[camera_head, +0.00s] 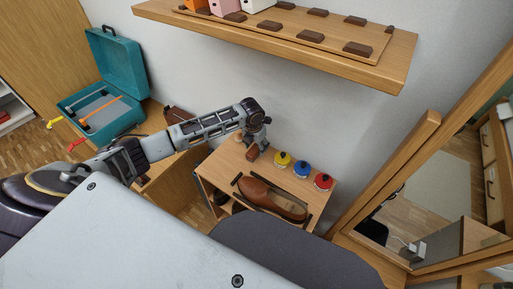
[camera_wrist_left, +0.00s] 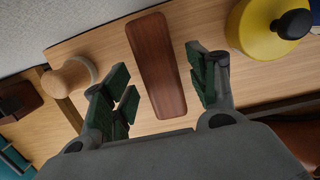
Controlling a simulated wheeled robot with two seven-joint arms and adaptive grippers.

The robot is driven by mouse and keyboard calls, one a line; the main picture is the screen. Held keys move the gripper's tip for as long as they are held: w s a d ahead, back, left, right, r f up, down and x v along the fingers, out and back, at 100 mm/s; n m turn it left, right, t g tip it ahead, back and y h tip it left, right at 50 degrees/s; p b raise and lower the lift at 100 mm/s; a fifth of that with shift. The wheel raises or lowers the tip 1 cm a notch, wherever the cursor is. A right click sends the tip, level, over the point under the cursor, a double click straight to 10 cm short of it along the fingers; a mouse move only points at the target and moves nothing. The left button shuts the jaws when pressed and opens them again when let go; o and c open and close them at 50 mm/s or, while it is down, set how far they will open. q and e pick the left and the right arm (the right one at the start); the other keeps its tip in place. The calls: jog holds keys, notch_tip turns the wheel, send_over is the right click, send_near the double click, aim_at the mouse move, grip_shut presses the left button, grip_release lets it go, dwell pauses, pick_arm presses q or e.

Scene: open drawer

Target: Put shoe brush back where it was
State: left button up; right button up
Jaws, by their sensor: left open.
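The shoe brush, a long brown wooden block (camera_wrist_left: 157,65), lies on the small wooden bench top (camera_head: 318,188). In the head view the brush (camera_head: 252,154) shows as a small reddish-brown end below my left gripper (camera_head: 256,142). In the left wrist view my left gripper (camera_wrist_left: 161,90) is open, with one green-padded finger on each side of the brush. Gaps show between the pads and the brush, so it is not held. Any bristles are hidden beneath. My right gripper is not in view.
A wooden knob-handled item (camera_wrist_left: 68,79) stands left of the brush. Yellow (camera_head: 282,159), blue (camera_head: 302,169) and red (camera_head: 323,182) tins stand to the right, and a brown shoe (camera_head: 270,198) lies in front. A wall shelf (camera_head: 330,62) overhangs behind. A framed mirror (camera_head: 445,185) stands right.

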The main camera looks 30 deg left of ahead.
aim_at(255, 149)
pick_arm(q)
jog(key=r, duration=0.2)
jog(key=s+r+p, duration=0.1)
jog(key=r, duration=0.5)
jog(key=shift+s+r, duration=0.15)
jog(key=shift+r, duration=0.05)
jog(key=shift+s+r+p, duration=0.2)
jog(key=shift+r+p, duration=0.15)
jog(key=shift+r, duration=0.55)
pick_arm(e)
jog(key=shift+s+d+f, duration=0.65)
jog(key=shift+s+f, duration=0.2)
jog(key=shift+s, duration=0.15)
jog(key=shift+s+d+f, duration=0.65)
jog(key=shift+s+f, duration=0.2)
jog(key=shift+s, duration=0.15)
